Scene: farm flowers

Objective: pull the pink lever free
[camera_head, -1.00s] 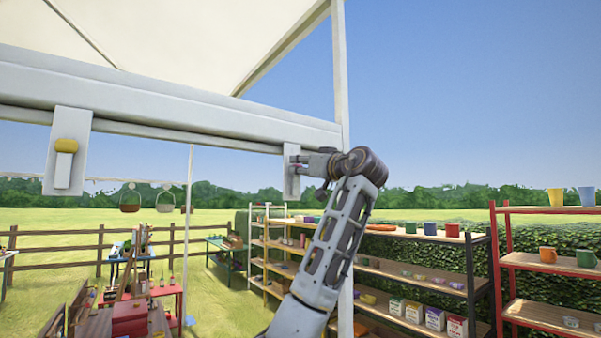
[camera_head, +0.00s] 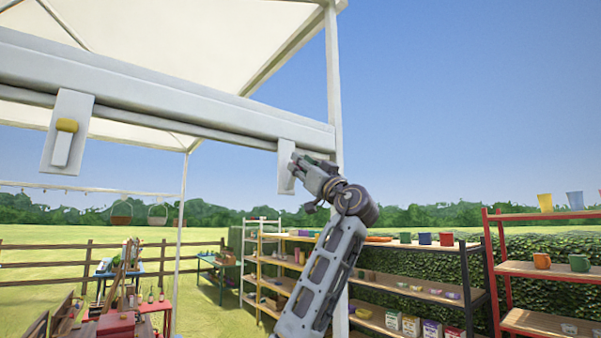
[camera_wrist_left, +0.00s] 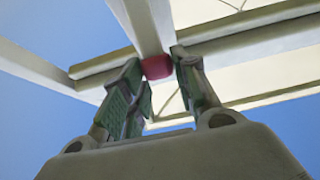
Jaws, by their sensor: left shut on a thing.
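My left gripper (camera_head: 299,162) is at the right-hand white plate (camera_head: 286,170), which hangs from the white beam of the canopy. The pink lever is not visible in the head view, where the gripper covers that part of the plate. In the left wrist view a pink-red piece (camera_wrist_left: 157,67) sits between the two green-padded fingers of my left gripper (camera_wrist_left: 162,78), at the foot of a white bar. The fingers are shut on it. My right gripper is not in view.
A second white plate (camera_head: 56,152) with a yellow-topped lever (camera_head: 66,126) hangs at the beam's left. A white post (camera_head: 334,90) stands just right of my gripper. Shelves with pots and boxes (camera_head: 410,325) stand below right. Open sky lies right of the post.

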